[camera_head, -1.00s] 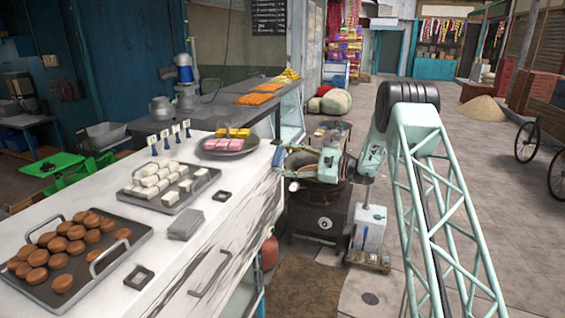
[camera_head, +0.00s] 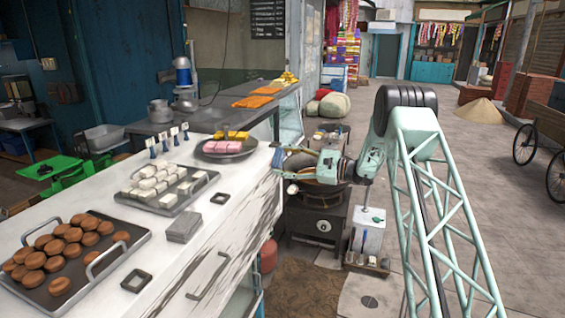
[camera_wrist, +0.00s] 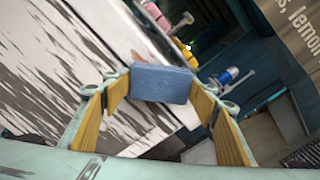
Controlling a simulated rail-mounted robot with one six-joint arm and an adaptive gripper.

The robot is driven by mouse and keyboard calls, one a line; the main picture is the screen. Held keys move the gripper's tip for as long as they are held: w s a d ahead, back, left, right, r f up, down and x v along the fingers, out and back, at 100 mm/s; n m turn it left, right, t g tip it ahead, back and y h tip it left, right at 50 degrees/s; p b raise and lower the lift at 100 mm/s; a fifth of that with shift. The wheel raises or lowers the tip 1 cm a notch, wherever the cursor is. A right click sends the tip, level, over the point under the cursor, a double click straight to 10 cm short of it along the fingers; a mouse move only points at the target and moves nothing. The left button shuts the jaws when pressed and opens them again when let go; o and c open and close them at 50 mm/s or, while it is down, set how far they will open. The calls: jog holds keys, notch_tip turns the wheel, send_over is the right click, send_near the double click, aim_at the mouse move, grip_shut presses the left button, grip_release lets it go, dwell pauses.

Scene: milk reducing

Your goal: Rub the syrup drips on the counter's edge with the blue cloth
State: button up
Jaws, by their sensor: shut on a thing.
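The blue cloth (camera_wrist: 162,83), a thick folded-looking block, sits between the fingertips of my gripper (camera_wrist: 160,88) in the wrist view. My gripper is shut on it. In the head view my gripper (camera_head: 284,170) is at the right edge of the white counter (camera_head: 212,232), beside its far end; the cloth barely shows there as a small dark blue patch. Dark brown streaks (camera_head: 262,200) run down the counter's front face below the edge. I cannot tell syrup drips from worn paint, nor whether the cloth touches the counter.
A tray of brown sweets (camera_head: 138,233), a tray of white sweets (camera_head: 212,174) and a round dish of pink sweets (camera_head: 206,156) stand on the counter.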

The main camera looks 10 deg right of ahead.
aim_at(279, 164)
jog(key=shift+s, duration=0.1)
jog(key=shift+s+a+b, duration=0.25)
jog(key=shift+s+a, duration=0.25)
jog(key=shift+s, duration=0.2)
jog(key=shift+s+a+b, duration=0.25)
jog(key=shift+s+a, duration=0.25)
jog(key=shift+s, duration=0.15)
jog(key=shift+s, duration=0.1)
jog(key=shift+s+a+b, duration=0.3)
jog(key=shift+s+a, duration=0.2)
jog(key=shift+s, duration=0.3)
jog(key=shift+s+a+b, duration=0.25)
jog(key=shift+s+a, duration=0.2)
jog(key=shift+s, duration=0.3)
jog(key=shift+d, duration=0.1)
jog(key=shift+b+v, duration=0.35)
jog(key=shift+v, duration=2.65)
